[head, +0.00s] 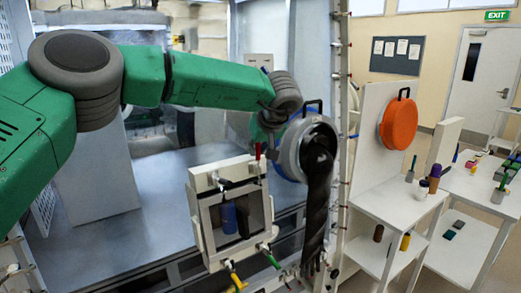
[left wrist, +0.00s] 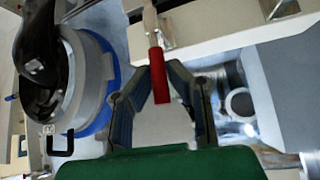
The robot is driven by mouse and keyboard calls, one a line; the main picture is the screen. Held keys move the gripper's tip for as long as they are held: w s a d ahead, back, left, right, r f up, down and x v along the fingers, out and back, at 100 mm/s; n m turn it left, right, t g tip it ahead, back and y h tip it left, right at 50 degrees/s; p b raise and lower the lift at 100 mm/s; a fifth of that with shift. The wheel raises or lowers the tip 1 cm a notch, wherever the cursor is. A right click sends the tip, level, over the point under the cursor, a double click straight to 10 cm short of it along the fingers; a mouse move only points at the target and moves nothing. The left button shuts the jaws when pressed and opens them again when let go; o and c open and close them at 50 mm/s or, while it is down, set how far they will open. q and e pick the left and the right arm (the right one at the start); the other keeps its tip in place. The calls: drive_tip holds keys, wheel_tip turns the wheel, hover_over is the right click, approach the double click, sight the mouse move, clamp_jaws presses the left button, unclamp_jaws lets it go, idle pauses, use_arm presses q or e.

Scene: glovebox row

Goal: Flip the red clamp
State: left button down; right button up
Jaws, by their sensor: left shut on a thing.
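The red clamp (left wrist: 157,72) has a red handle that stands between my left gripper's fingertips in the left wrist view. In the head view its handle (head: 258,150) shows small, pointing up at the top right corner of a white framed door (head: 202,215). My left gripper (left wrist: 160,78) is shut on the red handle. In the head view this gripper (head: 262,137) is partly hidden behind its own wrist. The clamp's base sits at the frame's edge. My right gripper is not in view.
A blue-ringed port (head: 280,155) with a hanging black glove (head: 318,200) is close to the right of my gripper. A yellow-handled clamp (head: 236,281) and a green-handled one (head: 272,259) sit on the door's lower edge. An orange disc (head: 398,123) stands farther right.

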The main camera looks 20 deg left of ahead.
use_arm(q)
drive_tip(key=shift+w+a+f+g+h, duration=0.1)
drive_tip(key=shift+a+f+g+h, duration=0.1)
drive_tip(key=shift+f+g+h, duration=0.15)
drive_tip(key=shift+f, duration=0.1)
idle(0.3)
drive_tip(key=c, duration=1.7)
unclamp_jaws()
drive_tip(key=shift+o, duration=0.7)
drive_tip(key=shift+w, duration=0.3)
drive_tip(key=shift+s+r, duration=0.2)
drive_tip(key=shift+r, duration=0.25)
drive_tip(key=v, duration=1.1)
drive_tip(key=shift+w+d, duration=0.15)
drive_tip(key=shift+d, duration=0.05)
drive_tip(key=shift+f, duration=0.1)
